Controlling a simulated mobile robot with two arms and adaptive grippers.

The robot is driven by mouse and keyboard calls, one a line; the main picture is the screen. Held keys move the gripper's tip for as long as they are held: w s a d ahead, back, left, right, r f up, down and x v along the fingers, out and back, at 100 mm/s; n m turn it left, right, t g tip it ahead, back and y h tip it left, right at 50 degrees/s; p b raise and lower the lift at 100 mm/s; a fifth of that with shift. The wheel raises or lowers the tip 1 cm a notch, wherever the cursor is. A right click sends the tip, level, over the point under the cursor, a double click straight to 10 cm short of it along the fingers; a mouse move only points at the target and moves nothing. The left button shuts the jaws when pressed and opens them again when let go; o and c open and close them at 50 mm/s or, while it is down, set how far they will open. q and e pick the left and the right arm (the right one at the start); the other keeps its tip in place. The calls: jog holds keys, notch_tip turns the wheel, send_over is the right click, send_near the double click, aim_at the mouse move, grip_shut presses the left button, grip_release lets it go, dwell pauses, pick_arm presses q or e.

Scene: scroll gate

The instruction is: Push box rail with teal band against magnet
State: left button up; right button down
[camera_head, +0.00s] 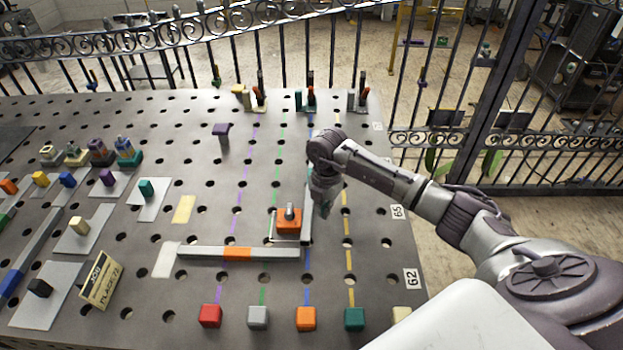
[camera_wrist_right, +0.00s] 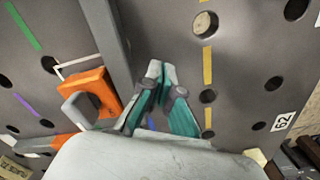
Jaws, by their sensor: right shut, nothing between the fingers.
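A grey box rail (camera_head: 307,228) runs away from me, right of an orange magnet block (camera_head: 289,221) with a grey handle. In the wrist view the rail (camera_wrist_right: 106,38) and the orange block (camera_wrist_right: 98,92) lie left of my fingers. My right gripper (camera_head: 323,210) points down beside the rail's right side, shut and empty. Its teal fingers also show in the wrist view (camera_wrist_right: 160,72). Whether they touch the rail I cannot tell. My left gripper is not in view.
A second rail with an orange band (camera_head: 200,252) lies crosswise, its right end near the first rail's near end. Coloured blocks, including a teal one (camera_head: 354,319), line the front. Clamps (camera_head: 310,97) stand at the back. The perforated table right of my gripper is clear.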

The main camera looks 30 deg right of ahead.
jog(key=shift+f+b, duration=0.9)
jog(key=shift+f, duration=0.3)
jog(key=shift+r+p, duration=0.3)
jog(key=shift+a, duration=0.1)
dwell(0.6)
jog(key=shift+w+a+b, duration=0.3)
jog(key=shift+w+a, duration=0.2)
jog(key=shift+a, duration=0.35)
jog(key=shift+s+d, duration=0.1)
jog(key=shift+d, duration=0.1)
jog(key=shift+s+d+p, duration=0.35)
jog(key=shift+d, duration=0.15)
jog(key=shift+s+d, duration=0.1)
jog(key=shift+d, duration=0.25)
